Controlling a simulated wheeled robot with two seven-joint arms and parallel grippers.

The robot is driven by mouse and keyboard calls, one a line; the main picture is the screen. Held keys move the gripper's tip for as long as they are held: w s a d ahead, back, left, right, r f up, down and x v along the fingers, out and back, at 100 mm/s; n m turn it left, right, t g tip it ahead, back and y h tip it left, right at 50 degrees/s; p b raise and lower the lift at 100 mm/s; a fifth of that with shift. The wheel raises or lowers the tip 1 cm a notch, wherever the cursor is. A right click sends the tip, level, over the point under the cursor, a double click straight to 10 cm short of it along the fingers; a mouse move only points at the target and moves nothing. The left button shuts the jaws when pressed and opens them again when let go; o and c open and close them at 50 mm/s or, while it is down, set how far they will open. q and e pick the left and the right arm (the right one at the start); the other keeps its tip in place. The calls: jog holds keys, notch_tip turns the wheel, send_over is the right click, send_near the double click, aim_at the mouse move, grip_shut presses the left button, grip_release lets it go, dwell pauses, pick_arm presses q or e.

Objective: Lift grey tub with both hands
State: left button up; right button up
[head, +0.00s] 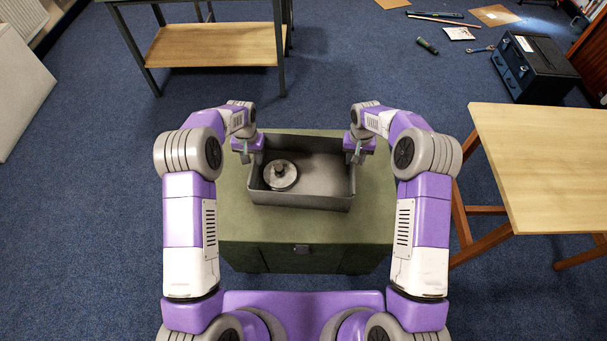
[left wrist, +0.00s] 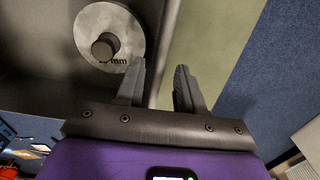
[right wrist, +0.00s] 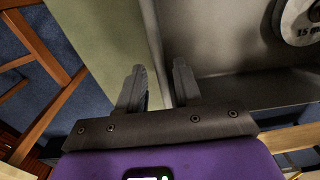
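The grey tub (head: 322,182) sits upright on a green chest and holds a round grey metal disc (head: 280,176) with a central knob, in its left part. My left gripper (head: 248,150) is at the tub's left end wall. In the left wrist view its fingers (left wrist: 158,82) are open, one on each side of the wall (left wrist: 168,50), with visible gaps. My right gripper (head: 357,152) is at the right end wall. In the right wrist view its fingers (right wrist: 158,82) are also open, one on each side of the wall (right wrist: 152,35).
The green chest (head: 300,228) has bare top around the tub. A wooden table (head: 545,150) stands at the right and a shelved bench (head: 210,45) at the back left. A dark blue toolbox (head: 532,68) and loose tools lie on the blue carpet at the back right.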

aim_at(255, 169)
dwell(0.3)
